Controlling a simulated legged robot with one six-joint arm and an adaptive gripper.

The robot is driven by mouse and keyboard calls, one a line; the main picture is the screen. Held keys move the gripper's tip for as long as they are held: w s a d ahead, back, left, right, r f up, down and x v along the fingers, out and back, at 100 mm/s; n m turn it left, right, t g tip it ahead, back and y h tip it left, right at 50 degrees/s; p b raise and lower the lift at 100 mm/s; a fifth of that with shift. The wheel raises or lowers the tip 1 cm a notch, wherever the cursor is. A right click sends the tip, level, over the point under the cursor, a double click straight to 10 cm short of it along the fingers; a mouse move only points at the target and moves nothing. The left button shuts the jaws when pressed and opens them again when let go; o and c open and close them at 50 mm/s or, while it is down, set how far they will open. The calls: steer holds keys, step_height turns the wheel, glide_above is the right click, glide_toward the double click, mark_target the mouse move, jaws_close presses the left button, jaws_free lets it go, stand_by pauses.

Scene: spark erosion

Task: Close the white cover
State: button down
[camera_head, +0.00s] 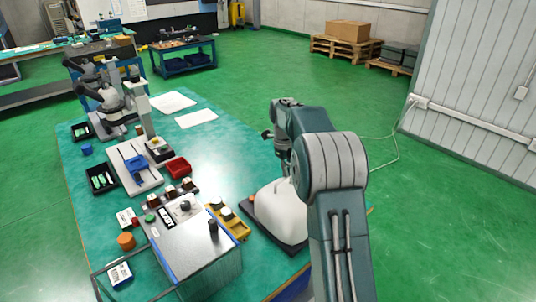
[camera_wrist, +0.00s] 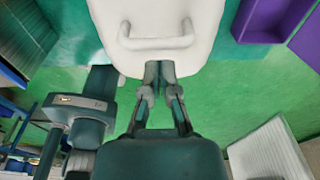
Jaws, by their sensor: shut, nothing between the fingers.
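The white cover (camera_head: 278,212) is a smooth, rounded shell over a dark base (camera_head: 262,232) near the right edge of the green-topped table, partly hidden by my arm. I cannot tell whether it is fully down on the base. In the wrist view, the white cover (camera_wrist: 200,20) fills the top middle, and its white bar handle (camera_wrist: 157,42) runs across it. My gripper (camera_wrist: 160,68) is shut and empty, its fingertips at the near edge of the cover, just below the handle in the picture. I cannot tell whether they touch it. In the head view the fingertips are mostly hidden.
A grey control box (camera_head: 195,245) and a yellow tray (camera_head: 235,222) stand left of the cover. A microscope (camera_head: 108,108), a red bin (camera_head: 178,167) and a black tray (camera_head: 102,180) are further left. A purple container (camera_wrist: 270,18) shows in the wrist view. Green floor lies right of the table.

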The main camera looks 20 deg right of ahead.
steer(key=shift+w+a+r, duration=0.1)
steer(key=shift+a+r, duration=0.2)
steer(key=shift+r, duration=0.2)
steer(key=shift+w+a+r, duration=0.1)
steer(key=shift+a+r, duration=0.15)
steer(key=shift+r, duration=0.2)
steer(key=w+a+r, duration=0.2)
steer(key=w, duration=0.6)
steer(key=shift+a, duration=0.25)
steer(key=shift+r, duration=0.1)
